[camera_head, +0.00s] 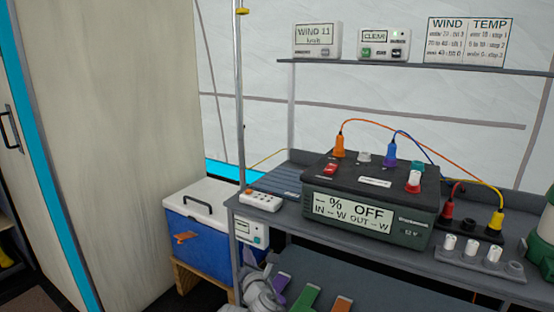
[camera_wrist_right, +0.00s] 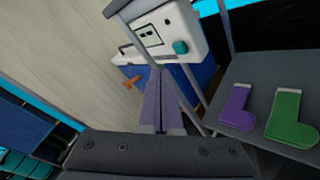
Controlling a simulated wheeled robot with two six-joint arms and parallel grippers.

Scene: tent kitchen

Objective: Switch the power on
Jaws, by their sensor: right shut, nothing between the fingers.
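A dark power station (camera_head: 375,195) stands on the shelf table. Its display (camera_head: 350,212) reads "– % OFF, IN – W, OUT – W". A red rocker switch (camera_head: 330,170) and a red-and-white part (camera_head: 413,182) sit on its top. A white box (camera_head: 251,232) with a small screen and a teal button hangs at the table's front left edge; it also shows in the right wrist view (camera_wrist_right: 157,35). My right gripper (camera_head: 248,256) is below this box, shut and empty. Its fingers (camera_wrist_right: 162,100) point toward the box. My left gripper is not in view.
A white multi-button strip (camera_head: 260,200) lies at the table's left. Orange (camera_head: 339,146) and blue (camera_head: 390,152) plugs stand on the power station, with cables. A socket strip (camera_head: 480,256) is at right. A blue cooler (camera_head: 200,237) stands left. Purple (camera_wrist_right: 236,106) and green (camera_wrist_right: 283,117) pieces lie below.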

